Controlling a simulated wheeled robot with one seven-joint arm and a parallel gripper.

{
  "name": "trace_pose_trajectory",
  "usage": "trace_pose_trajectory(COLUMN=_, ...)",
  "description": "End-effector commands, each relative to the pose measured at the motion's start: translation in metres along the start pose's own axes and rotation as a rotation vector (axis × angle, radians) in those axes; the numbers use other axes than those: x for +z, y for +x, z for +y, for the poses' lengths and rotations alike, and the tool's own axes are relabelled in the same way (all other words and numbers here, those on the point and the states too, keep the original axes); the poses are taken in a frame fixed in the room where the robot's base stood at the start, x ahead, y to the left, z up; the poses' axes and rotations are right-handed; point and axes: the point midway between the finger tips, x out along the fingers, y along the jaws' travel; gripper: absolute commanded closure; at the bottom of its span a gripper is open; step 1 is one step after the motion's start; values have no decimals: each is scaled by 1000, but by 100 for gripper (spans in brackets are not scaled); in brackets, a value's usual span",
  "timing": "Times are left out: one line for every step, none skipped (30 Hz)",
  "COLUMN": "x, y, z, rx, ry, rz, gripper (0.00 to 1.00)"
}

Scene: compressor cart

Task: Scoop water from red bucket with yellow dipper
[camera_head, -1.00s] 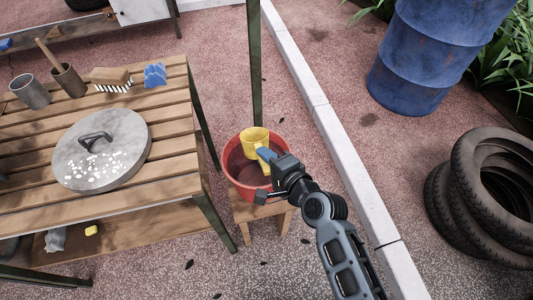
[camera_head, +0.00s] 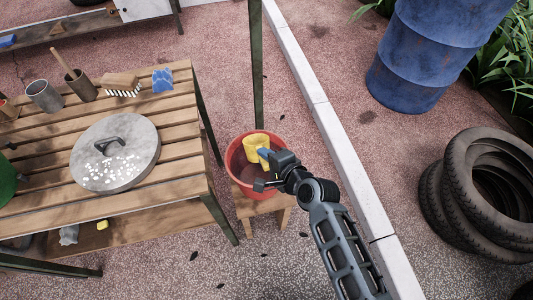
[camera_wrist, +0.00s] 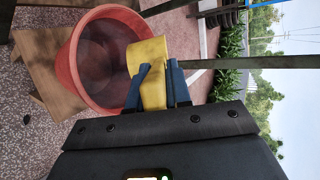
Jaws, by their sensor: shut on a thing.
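The red bucket (camera_head: 233,169) stands on a small wooden stool beside the slatted table, and it also shows in the wrist view (camera_wrist: 80,72). Dark liquid seems to show inside it. The yellow dipper (camera_head: 254,148) is over or within the bucket's mouth, near its far side. My gripper (camera_head: 266,156) is shut on the dipper; in the wrist view (camera_wrist: 158,88) its two blue fingers close on the dipper's yellow handle (camera_wrist: 153,92). The dipper's inside is hidden, so I cannot tell whether it holds water.
The stool (camera_head: 245,208) bears the bucket. A slatted table (camera_head: 60,190) with a grey round lid (camera_head: 140,165), a brush (camera_head: 122,85) and cups stands left. A green post (camera_head: 257,70) rises behind the bucket. A white kerb (camera_head: 330,125), blue barrel (camera_head: 420,60) and tyres (camera_head: 455,190) are right.

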Motion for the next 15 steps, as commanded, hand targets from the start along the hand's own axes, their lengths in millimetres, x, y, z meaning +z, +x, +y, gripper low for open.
trace_pose_trajectory(x=0, y=-1, z=-4, rx=8, ry=3, rz=0, gripper=100)
trace_pose_trajectory(x=0, y=-1, z=-5, rx=13, ry=5, rz=0, gripper=100)
trace_pose_trajectory(x=0, y=-1, z=-6, rx=19, ry=7, rz=1, gripper=100)
trace_pose_trajectory(x=0, y=-1, z=-6, rx=25, ry=9, rz=1, gripper=100)
trace_pose_trajectory(x=0, y=-1, z=-6, rx=31, ry=10, rz=1, gripper=100)
trace_pose_trajectory(x=0, y=0, z=-6, rx=38, ry=13, rz=1, gripper=100)
trace_pose_trajectory(x=0, y=0, z=-6, rx=44, ry=15, rz=1, gripper=100)
trace_pose_trajectory(x=0, y=0, z=-7, rx=49, ry=17, rz=1, gripper=100)
trace_pose_trajectory(x=-1, y=2, z=-4, rx=56, ry=20, rz=1, gripper=100)
trace_pose_trajectory(x=-2, y=4, z=0, rx=58, ry=21, rz=1, gripper=100)
trace_pose_trajectory(x=-2, y=6, z=1, rx=61, ry=22, rz=1, gripper=100)
trace_pose_trajectory(x=-3, y=7, z=2, rx=64, ry=23, rz=1, gripper=100)
trace_pose_trajectory(x=-3, y=9, z=3, rx=67, ry=23, rz=1, gripper=100)
trace_pose_trajectory(x=-4, y=10, z=5, rx=70, ry=24, rz=1, gripper=100)
trace_pose_trajectory(x=-4, y=12, z=7, rx=74, ry=25, rz=1, gripper=100)
